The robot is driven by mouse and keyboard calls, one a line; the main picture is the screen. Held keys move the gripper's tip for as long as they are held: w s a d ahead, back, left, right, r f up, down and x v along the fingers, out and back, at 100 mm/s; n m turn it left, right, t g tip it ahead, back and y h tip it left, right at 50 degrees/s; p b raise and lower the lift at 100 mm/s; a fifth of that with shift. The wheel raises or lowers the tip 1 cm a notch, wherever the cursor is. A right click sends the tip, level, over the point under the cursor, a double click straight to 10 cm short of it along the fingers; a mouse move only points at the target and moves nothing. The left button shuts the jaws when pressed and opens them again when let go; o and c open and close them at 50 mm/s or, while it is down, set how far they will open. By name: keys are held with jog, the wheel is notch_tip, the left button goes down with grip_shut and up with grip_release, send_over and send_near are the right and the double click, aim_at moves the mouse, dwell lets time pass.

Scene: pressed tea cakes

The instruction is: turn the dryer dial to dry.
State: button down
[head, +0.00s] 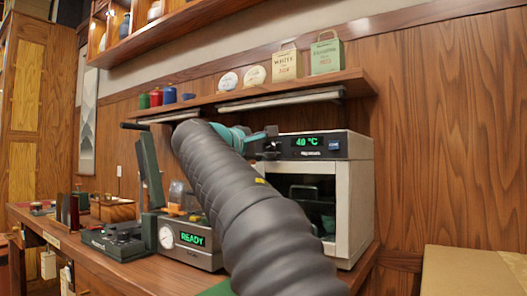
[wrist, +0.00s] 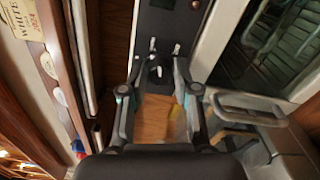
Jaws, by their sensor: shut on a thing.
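The dryer (head: 358,200) is a pale metal box with a dark glass door, standing at the right end of the counter. Its black top panel (head: 312,146) has a green display (head: 306,142) reading about 40 °C. My gripper (head: 271,133) reaches the panel's left end; my arm hides part of the dryer front. In the wrist view the dark dial (wrist: 155,66) lies between the fingertips of my gripper (wrist: 157,70), which is shut on it. Small pale marks sit around the dial. Which mark it points to is too small to tell.
A press machine (head: 120,238) and a unit with a gauge and a READY display (head: 192,239) stand left of the dryer. A shelf (head: 280,95) above holds paper bags, round cakes and coloured tins. The wall at right is clear.

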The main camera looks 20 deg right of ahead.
jog(key=m, duration=0.2)
jog(key=m+b, duration=0.1)
jog(key=shift+f+m, duration=0.2)
jog(key=shift+m, duration=0.2)
jog(key=m+b, duration=0.1)
jog(key=m, duration=0.4)
jog(key=shift+b, duration=0.35)
jog(key=c, duration=0.9)
grip_release()
jog(key=shift+o, duration=0.2)
jog(key=v, duration=1.2)
